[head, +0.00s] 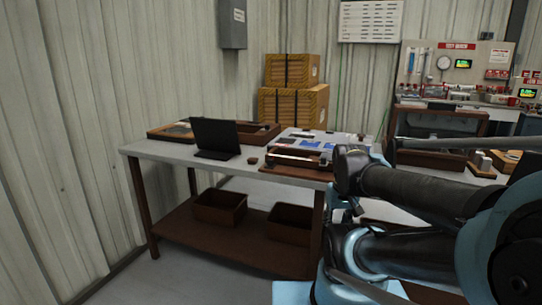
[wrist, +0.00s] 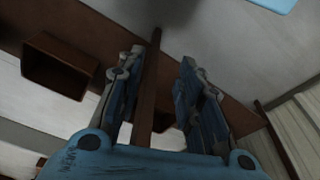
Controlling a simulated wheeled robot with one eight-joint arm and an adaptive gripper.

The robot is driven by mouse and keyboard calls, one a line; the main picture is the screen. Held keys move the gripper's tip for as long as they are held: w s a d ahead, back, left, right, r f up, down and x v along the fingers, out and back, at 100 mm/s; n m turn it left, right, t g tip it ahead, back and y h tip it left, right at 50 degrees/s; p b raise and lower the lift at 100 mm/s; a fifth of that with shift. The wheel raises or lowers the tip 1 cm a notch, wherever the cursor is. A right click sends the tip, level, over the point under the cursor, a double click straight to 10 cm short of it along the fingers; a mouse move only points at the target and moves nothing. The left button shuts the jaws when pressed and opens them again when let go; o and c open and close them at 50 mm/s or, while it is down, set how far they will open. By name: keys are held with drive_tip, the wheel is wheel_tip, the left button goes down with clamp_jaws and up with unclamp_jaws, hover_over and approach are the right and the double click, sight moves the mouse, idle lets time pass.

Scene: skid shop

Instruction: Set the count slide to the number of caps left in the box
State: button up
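A pale panel-like unit with blue patches (head: 312,142) lies on the right part of the workbench (head: 150,150). A long light strip (head: 298,158) runs along its front edge; I cannot tell if it is the count slide. A brown open tray (head: 262,132) stands behind a dark upright panel (head: 214,137). No caps can be made out, and I cannot tell which container is the caps box. My gripper (wrist: 160,58) is open and empty in the wrist view, its fingers apart with a brown bench leg (wrist: 149,85) showing between them. In the head view my arm hides the bench's right end.
Brown bins (head: 220,207) stand on the bench's lower shelf (head: 180,225); one also shows in the wrist view (wrist: 60,68). Wooden crates (head: 292,103) are stacked behind. An instrument bench (head: 455,110) is at the far right. The floor at front left is clear.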

drive_tip(key=shift+w, duration=0.3)
drive_tip(key=shift+o, duration=0.6)
drive_tip(key=shift+a, duration=0.1)
wheel_tip(320, 180, up, 27)
drive_tip(key=m+g, duration=0.2)
drive_tip(key=m, duration=0.2)
hover_over(271, 156)
drive_tip(key=s, duration=0.4)
wheel_tip(271, 156, down, 17)
drive_tip(key=shift+w+r, duration=0.1)
drive_tip(key=shift+w, duration=0.05)
